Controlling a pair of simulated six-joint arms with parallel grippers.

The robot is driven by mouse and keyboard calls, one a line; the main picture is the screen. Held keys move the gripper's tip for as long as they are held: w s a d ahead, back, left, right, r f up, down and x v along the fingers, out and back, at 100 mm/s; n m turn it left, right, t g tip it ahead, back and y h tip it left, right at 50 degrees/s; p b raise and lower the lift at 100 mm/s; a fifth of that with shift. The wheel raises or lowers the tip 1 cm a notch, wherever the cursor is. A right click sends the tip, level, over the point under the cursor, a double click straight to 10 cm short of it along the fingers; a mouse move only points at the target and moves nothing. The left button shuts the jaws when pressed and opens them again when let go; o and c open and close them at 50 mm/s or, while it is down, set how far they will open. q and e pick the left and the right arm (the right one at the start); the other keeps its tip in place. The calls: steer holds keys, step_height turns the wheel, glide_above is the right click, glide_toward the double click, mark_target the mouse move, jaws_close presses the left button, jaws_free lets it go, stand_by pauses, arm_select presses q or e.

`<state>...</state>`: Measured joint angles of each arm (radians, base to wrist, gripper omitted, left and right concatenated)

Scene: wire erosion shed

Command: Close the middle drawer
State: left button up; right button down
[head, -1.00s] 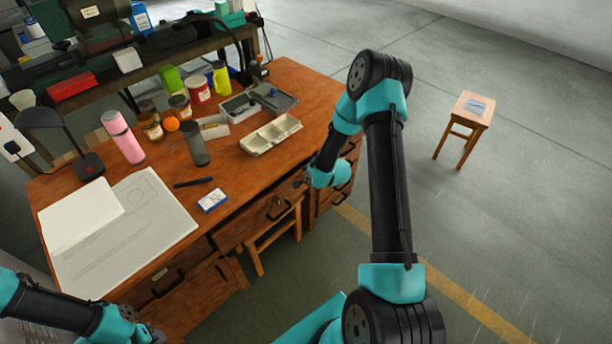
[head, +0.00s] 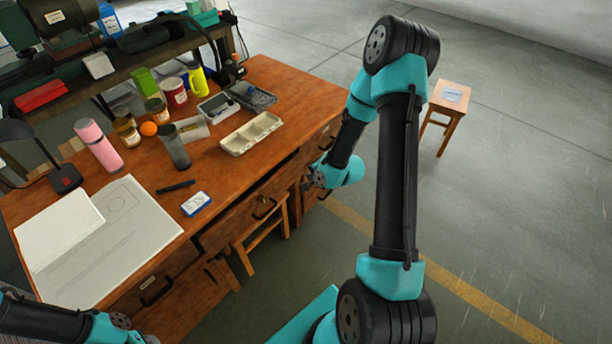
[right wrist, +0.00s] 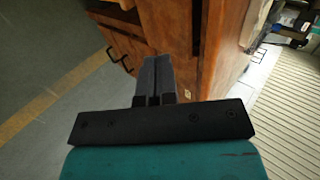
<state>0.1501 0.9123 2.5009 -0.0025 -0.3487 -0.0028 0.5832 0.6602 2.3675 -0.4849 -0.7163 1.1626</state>
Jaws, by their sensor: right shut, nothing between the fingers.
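The middle drawer (head: 237,221) is in the front of the wooden desk, with a dark handle on its face. It appears pulled out a little, with a dark strip between its front and the desk top. My right gripper (head: 308,182) is beside the drawer's right end in the head view, apart from its handle. In the right wrist view the right gripper's fingers (right wrist: 157,75) are together and empty, in front of brown wood; I cannot tell if they touch it.
The desk top (head: 215,160) holds papers (head: 125,235), a pink bottle (head: 98,145), a dark tumbler (head: 174,148) and a cream tray (head: 250,134). A wooden stool (head: 286,215) is under the middle drawer. Another stool (head: 450,98) stands right on open floor.

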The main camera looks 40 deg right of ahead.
steer(key=shift+s+r, duration=0.25)
steer(key=shift+s, duration=0.05)
steer(key=c, duration=1.8)
jaws_free()
steer(key=shift+c, duration=0.2)
steer(key=shift+o, duration=1.5)
steer(key=shift+a+f, duration=0.15)
steer(key=shift+f, duration=0.2)
steer(key=o, duration=0.4)
steer(key=s+a+f+t, duration=0.1)
steer(key=a+f, duration=0.1)
steer(key=f, duration=0.1)
steer(key=s+a+f+n+t+y, duration=0.1)
steer(key=a+f, duration=0.1)
steer(key=s+a+f+t, duration=0.1)
steer(key=s+a+f, duration=0.1)
steer(key=f, duration=0.1)
steer(key=shift+a+f+y, duration=0.3)
steer(key=shift+a+y, duration=0.1)
steer(key=s+a+f+t, duration=0.1)
steer(key=s+a, duration=0.1)
steer(key=s+a+f+t, duration=0.1)
steer(key=a, duration=0.1)
steer(key=s+a+f+m+t, duration=0.1)
steer(key=s+a, duration=0.1)
steer(key=shift+s+f+h, duration=0.2)
steer(key=shift+s+h, duration=0.1)
steer(key=shift+w, duration=0.15)
